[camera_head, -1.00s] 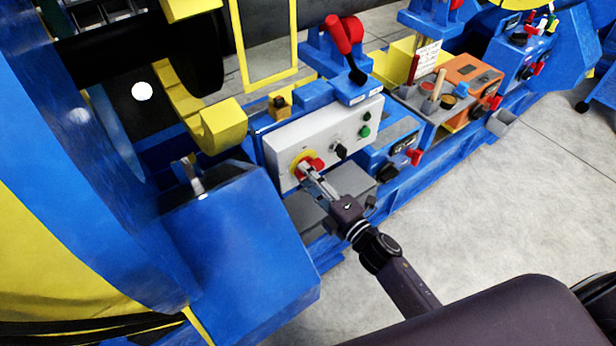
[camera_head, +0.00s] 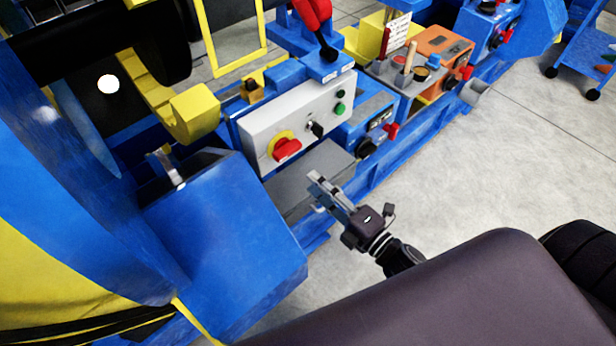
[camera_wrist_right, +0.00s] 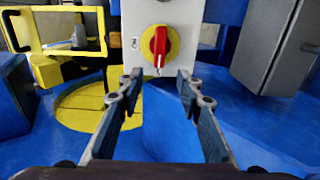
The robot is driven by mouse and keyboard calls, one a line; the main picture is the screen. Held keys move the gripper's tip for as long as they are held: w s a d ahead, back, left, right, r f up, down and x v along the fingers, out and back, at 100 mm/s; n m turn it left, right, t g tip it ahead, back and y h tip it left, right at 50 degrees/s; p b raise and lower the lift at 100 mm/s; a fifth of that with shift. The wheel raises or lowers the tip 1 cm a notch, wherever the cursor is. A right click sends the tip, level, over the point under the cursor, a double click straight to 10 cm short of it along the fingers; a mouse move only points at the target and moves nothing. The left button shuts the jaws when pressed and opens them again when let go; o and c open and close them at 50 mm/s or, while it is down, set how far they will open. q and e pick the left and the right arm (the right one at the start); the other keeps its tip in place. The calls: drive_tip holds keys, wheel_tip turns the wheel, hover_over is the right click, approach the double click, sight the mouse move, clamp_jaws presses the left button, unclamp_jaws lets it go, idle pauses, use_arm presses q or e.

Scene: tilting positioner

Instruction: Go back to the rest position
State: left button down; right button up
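My right gripper (camera_head: 320,190) is away from the grey control panel (camera_head: 262,132), in front of it and below its right part. In the right wrist view the gripper (camera_wrist_right: 158,82) shows two fingers spread apart with nothing between them. My left gripper is not in view.
A blue box-shaped housing (camera_head: 225,240) stands left of the gripper. A blue base beam (camera_head: 400,165) runs along behind it. Grey floor (camera_head: 500,170) to the right is clear. A blue cart (camera_head: 585,50) stands far right.

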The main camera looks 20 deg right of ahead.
drive_tip(key=shift+s, duration=0.2)
idle(0.4)
drive_tip(key=s+d+f+m+g+h, duration=0.1)
drive_tip(key=s+f+m+g+h, duration=0.2)
drive_tip(key=f, duration=0.7)
drive_tip(key=s+d+f+m+g, duration=0.2)
drive_tip(key=s+f+m, duration=0.25)
drive_tip(key=f, duration=0.65)
drive_tip(key=s+d+f+m+g+h, duration=0.15)
drive_tip(key=f+m, duration=0.25)
drive_tip(key=f, duration=0.6)
drive_tip(key=s+f+m+g, duration=0.2)
drive_tip(key=s+f, duration=0.3)
drive_tip(key=s, duration=0.4)
drive_tip(key=s+f+m+g+h, duration=0.1)
drive_tip(key=s+f+m+g, duration=0.2)
drive_tip(key=s+f, duration=0.3)
drive_tip(key=s+f+m+g, duration=0.3)
drive_tip(key=s+f, duration=0.3)
drive_tip(key=s, duration=0.7)
drive_tip(key=shift+s+a+f+g+h, duration=0.15)
drive_tip(key=shift+a+f+g+h, duration=0.15)
drive_tip(key=shift+g, duration=0.45)
